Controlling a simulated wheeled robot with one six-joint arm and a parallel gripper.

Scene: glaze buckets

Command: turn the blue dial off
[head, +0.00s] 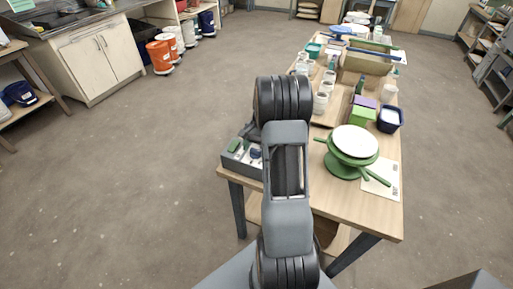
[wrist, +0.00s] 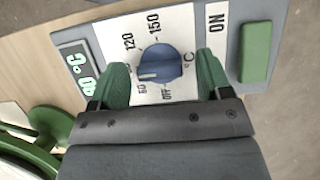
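The blue dial (wrist: 158,65) sits on a white scale plate on the grey control box (wrist: 100,15) in the wrist view. The scale shows 120, 150 and OFF, and a pale pointer mark on the dial faces lower left, near the low numbers and apart from OFF. My gripper (wrist: 162,62) is open, with one green fingertip on each side of the dial and a visible gap to it. In the head view the control box (head: 232,158) stands at the table's left corner, partly hidden by my arm, and the fingertips are hidden.
A green bar (wrist: 256,52) lies beside the ON label. A green turntable (head: 343,170) with a white top stands right of my arm on the wooden table (head: 345,205). Several cups (head: 321,102) and a dark blue tub (head: 390,119) stand farther back.

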